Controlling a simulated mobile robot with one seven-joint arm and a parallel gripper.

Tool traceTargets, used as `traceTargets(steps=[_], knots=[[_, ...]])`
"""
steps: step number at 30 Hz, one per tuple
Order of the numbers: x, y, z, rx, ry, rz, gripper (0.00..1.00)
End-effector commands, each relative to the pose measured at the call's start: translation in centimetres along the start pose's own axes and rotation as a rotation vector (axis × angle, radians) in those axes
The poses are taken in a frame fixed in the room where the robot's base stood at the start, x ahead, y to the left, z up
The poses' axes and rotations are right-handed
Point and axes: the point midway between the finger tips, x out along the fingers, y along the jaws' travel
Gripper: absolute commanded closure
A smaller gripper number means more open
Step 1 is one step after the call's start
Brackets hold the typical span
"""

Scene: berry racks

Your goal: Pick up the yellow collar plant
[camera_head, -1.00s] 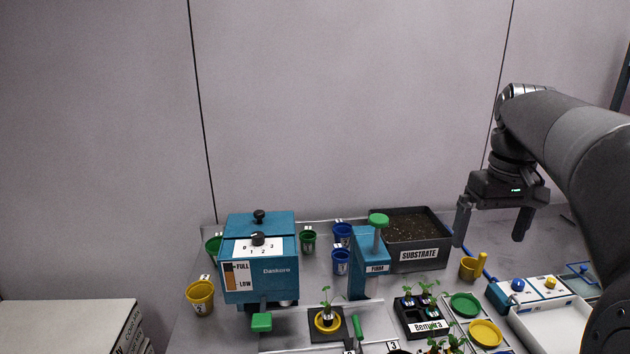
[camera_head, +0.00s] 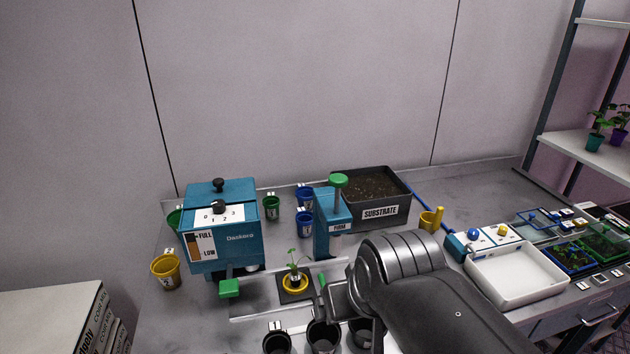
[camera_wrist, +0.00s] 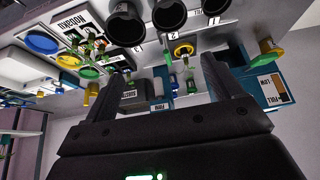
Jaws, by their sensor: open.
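The yellow collar plant (camera_head: 294,282) is a small green seedling in a yellow ring. It stands upright on a dark square pad on the bench, right of the blue-green dispenser. In the wrist view, which looks upside down, its yellow collar (camera_wrist: 183,49) shows between the finger lines, beyond the tips. My gripper (camera_wrist: 167,62) is open with nothing between its fingers, and is apart from the plant. In the head view my arm covers the bench just right of the plant, and the fingers cannot be made out clearly there.
The dispenser (camera_head: 222,225) stands left of the plant, and the blue firming press (camera_head: 329,225) stands behind it. Black numbered pots (camera_head: 277,343) stand in front. The substrate bin (camera_head: 378,213) is behind, and a white tray (camera_head: 515,275) is at right.

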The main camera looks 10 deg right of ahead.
Motion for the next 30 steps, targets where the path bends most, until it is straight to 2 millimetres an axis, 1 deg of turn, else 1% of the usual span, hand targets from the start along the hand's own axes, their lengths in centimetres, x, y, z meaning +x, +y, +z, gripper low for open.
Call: traceTargets(steps=[1,5,17,23,26,29,30], knots=[[0.0,0.0,0.0,0.0,0.0,0.0,0.2],[0.0,0.0,-0.1,0.0,-0.001,-0.001,0.29],[0.0,0.0,-0.1,-0.001,-0.001,-0.001,0.62],[-0.1,0.0,-0.1,0.0,-0.001,-0.001,0.62],[0.0,0.2,-0.3,0.036,-0.008,0.005,0.62],[0.3,0.9,-1.1,0.16,-0.032,0.026,0.62],[0.5,1.3,-1.5,0.236,-0.045,0.039,0.62]])
